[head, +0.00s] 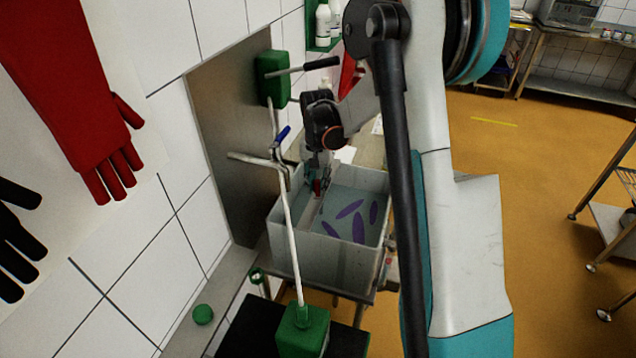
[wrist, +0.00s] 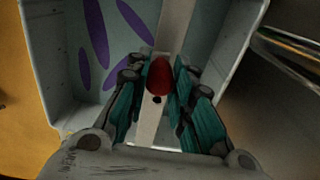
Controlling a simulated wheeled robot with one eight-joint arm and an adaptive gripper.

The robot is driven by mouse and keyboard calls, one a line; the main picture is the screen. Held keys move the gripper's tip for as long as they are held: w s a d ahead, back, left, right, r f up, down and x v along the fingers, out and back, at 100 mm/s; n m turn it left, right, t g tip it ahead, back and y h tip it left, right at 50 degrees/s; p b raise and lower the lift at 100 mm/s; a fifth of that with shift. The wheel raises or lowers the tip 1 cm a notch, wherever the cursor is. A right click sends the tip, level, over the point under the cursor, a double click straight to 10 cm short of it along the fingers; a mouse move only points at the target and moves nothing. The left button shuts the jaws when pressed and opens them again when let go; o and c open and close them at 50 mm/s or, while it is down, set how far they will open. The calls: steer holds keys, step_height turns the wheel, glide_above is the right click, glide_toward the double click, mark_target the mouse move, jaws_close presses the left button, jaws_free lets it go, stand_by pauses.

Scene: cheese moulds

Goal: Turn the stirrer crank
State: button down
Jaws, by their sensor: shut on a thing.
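A red knob (wrist: 159,76) sits between the fingers of my gripper (wrist: 157,94) in the wrist view, and they are closed on it. The knob appears to be the grip of the stirrer crank; the rest of the crank is mostly hidden. It stands over a pale bar (wrist: 176,28) that runs across a light grey tub (wrist: 252,62). Purple oval shapes (head: 350,209) show in the tub.
A green wall box (head: 271,79) with a black-handled rod (head: 322,62) is close above my wrist. A pale upright pole (head: 291,240) on a green base (head: 302,334) stands in front of the tub. The tiled wall is close on the left; open floor lies right.

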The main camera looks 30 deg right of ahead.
steer(key=shift+a, duration=0.1)
steer(key=m, duration=0.1)
steer(key=w+a+m, duration=0.1)
steer(key=m, duration=0.1)
steer(key=shift+w+b, duration=0.1)
steer(key=shift+b, duration=0.2)
steer(key=shift+w+a+m, duration=0.15)
steer(key=shift+w+m, duration=0.15)
steer(key=shift+m, duration=0.45)
steer(key=shift+w+a+m, duration=0.15)
steer(key=shift+w+m, duration=0.15)
steer(key=shift+m, duration=0.45)
steer(key=c, duration=1.4)
jaws_free()
steer(key=shift+o, duration=0.2)
